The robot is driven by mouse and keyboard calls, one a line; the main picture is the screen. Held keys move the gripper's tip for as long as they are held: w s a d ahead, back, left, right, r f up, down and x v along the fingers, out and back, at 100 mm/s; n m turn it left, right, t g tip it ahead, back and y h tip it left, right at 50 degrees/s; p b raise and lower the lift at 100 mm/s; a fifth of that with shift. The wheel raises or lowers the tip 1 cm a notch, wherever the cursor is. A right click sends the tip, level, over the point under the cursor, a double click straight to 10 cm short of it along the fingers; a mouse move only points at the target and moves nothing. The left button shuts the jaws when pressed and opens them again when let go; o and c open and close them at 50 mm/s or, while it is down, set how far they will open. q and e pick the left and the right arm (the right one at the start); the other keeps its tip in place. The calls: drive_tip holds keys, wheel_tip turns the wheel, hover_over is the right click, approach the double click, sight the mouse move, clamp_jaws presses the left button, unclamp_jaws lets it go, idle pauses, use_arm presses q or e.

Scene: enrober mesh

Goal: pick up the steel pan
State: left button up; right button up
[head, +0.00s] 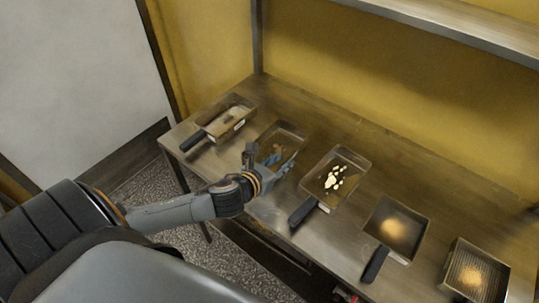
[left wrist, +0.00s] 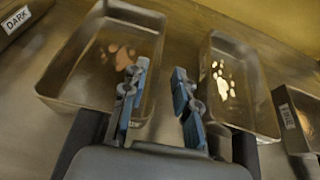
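Several shallow metal pans with dark handles stand in a row on the steel table; I cannot tell for sure which one the task calls the steel pan. My left gripper (head: 280,161) is over the near part of the second pan from the left (head: 289,132). In the left wrist view my left gripper (left wrist: 158,82) has its two blue fingers apart, with nothing between them. That second pan (left wrist: 72,78) lies behind the left finger there and has brown patches inside. The gripper hides its near end. My right gripper is out of view.
The third pan (head: 353,160) holds white pieces; it also shows in the left wrist view (left wrist: 253,95). Farther right are a pan with tan powder (head: 412,222) and a ridged one (head: 492,258). The leftmost pan (head: 233,111) has a label. A shelf (head: 460,22) overhangs the table.

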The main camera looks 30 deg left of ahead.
sight(288, 158)
use_arm(q)
drive_tip(key=shift+w+f+p, duration=0.1)
drive_tip(key=shift+w+p, duration=0.2)
drive_tip(key=shift+w, duration=0.3)
drive_tip(key=x, duration=0.4)
drive_tip(key=shift+f+p, duration=0.1)
drive_tip(key=shift+p, duration=0.2)
drive_tip(key=shift+s, duration=0.1)
drive_tip(key=shift+c, duration=0.2)
clamp_jaws()
